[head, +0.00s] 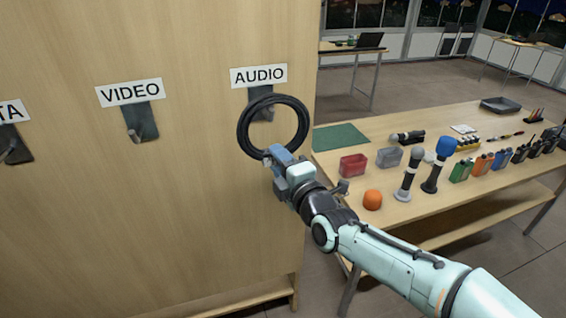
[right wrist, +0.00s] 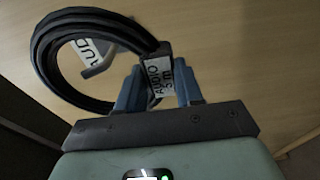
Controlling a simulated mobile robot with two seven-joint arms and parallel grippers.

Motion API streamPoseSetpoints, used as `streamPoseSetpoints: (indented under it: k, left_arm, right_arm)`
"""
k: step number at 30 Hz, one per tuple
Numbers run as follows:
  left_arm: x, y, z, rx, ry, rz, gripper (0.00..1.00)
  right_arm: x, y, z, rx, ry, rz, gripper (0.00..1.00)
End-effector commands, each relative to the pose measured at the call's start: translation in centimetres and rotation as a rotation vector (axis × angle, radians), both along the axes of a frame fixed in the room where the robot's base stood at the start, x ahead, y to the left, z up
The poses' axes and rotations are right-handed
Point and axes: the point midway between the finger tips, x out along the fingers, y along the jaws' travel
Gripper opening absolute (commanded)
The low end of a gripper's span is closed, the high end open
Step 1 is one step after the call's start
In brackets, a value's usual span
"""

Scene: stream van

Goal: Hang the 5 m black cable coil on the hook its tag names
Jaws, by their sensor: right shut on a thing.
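The black cable coil (head: 243,130) is held up in front of the wooden panel, at the AUDIO hook (head: 262,112). My right gripper (head: 277,157) is shut on the coil's lower edge. In the right wrist view the coil (right wrist: 46,58) rises from between the fingers (right wrist: 160,92). Its white tag (right wrist: 160,80) reads AUDIO 5 m. The hook's grey metal (right wrist: 97,66) and part of the AUDIO label show through the loop. I cannot tell whether the hook's tip passes through the loop. My left gripper is not in view.
The VIDEO hook (head: 142,122) and another hook (head: 14,146) with a label ending in TA are to the left on the panel. A wooden table (head: 430,205) on the right carries microphones, bins, an orange ball (head: 372,199) and several small devices.

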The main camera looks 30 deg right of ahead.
Motion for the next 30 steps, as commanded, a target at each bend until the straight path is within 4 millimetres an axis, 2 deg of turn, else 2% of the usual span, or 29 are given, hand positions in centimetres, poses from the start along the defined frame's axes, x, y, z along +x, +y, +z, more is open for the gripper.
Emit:
streamPoseSetpoints:
  k: [22,30]
  left_arm:
    - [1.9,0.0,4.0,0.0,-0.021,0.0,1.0]
    - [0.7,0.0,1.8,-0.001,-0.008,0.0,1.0]
  right_arm:
    - [5.8,-1.4,0.4,0.0,-0.005,0.0,0.0]
    - [5.7,-1.4,-2.0,-0.001,-0.003,0.0,0.0]
